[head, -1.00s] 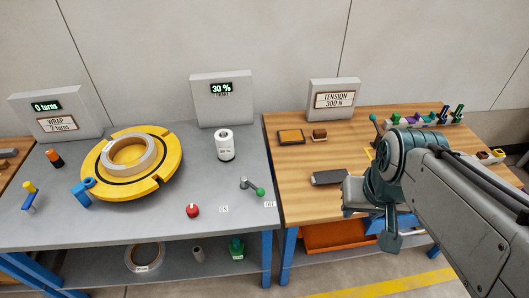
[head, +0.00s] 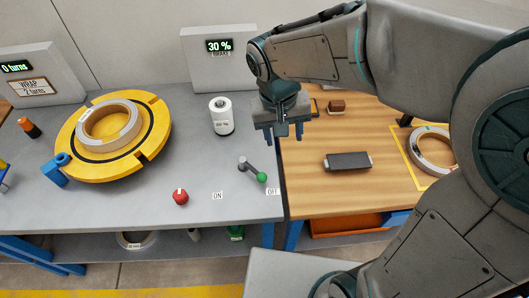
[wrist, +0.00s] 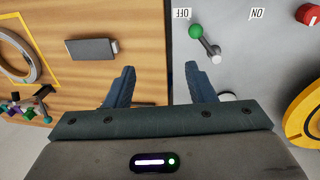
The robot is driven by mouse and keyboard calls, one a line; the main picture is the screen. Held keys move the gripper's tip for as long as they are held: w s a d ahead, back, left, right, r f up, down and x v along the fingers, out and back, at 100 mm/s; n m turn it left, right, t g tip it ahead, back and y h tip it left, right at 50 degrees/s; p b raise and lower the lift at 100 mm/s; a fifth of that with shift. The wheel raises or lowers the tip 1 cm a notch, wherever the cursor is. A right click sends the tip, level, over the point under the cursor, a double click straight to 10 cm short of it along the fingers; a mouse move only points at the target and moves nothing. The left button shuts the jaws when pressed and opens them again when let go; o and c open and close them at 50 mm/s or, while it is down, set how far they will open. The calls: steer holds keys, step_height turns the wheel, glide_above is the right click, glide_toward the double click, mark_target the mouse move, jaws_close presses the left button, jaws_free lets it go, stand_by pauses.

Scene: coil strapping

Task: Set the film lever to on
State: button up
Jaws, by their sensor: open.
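The film lever (head: 252,170) is a short grey arm with a green knob, mounted on the grey table. Its knob points right, toward the OFF label (head: 273,191). The ON label (head: 217,196) lies to the left. The lever also shows in the wrist view (wrist: 205,40), its green knob beside OFF. My gripper (head: 283,132) is open and empty, pointing down above the table seam, behind and slightly right of the lever and apart from it. In the wrist view my gripper's two fingers (wrist: 160,80) are spread wide, with the lever beyond the right-hand finger.
A red knob (head: 181,197) sits left of the ON label. A white film roll (head: 221,116) stands behind the lever. The yellow turntable (head: 78,160) with a coil is at left. A dark block (head: 348,161) lies on the wooden table at right.

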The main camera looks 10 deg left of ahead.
steer(key=n+b, duration=0.1)
steer(key=b, duration=0.1)
glide_toward(261, 174)
steer(key=shift+h, duration=0.3)
steer(key=f, duration=0.6)
steer(key=d+f, duration=0.1)
steer(key=f, duration=0.2)
steer(key=shift+w+f, duration=0.3)
steer(key=shift+f, duration=0.05)
jaws_close()
